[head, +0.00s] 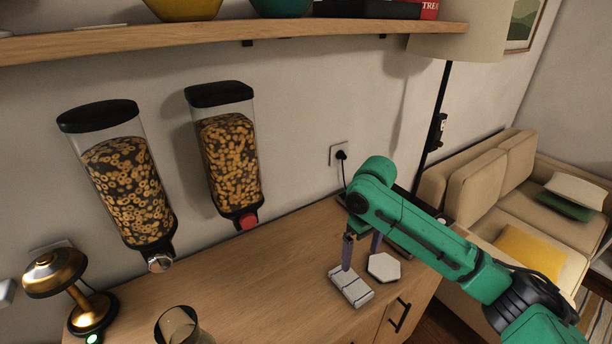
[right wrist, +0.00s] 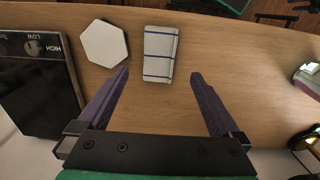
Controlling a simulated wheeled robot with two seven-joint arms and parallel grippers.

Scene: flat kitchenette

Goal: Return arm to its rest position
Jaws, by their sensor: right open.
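My right arm, green, comes in from the right in the head view. Its gripper (head: 361,258) points down over the wooden counter (head: 255,280). The right wrist view shows its two purple-grey fingers (right wrist: 160,74) wide apart with nothing between them. A folded white cloth with blue lines (head: 350,287) lies on the counter close to the fingers; it also shows in the wrist view (right wrist: 160,54), just beyond the fingertips. My left gripper is not in view.
A white hexagonal coaster (head: 384,267) lies beside the cloth. A black appliance with a knob (right wrist: 35,85) is near the gripper. Two cereal dispensers (head: 128,190) (head: 230,160) hang on the wall under a shelf (head: 230,36). A brass lamp (head: 58,275) and a glass jar (head: 180,325) stand left.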

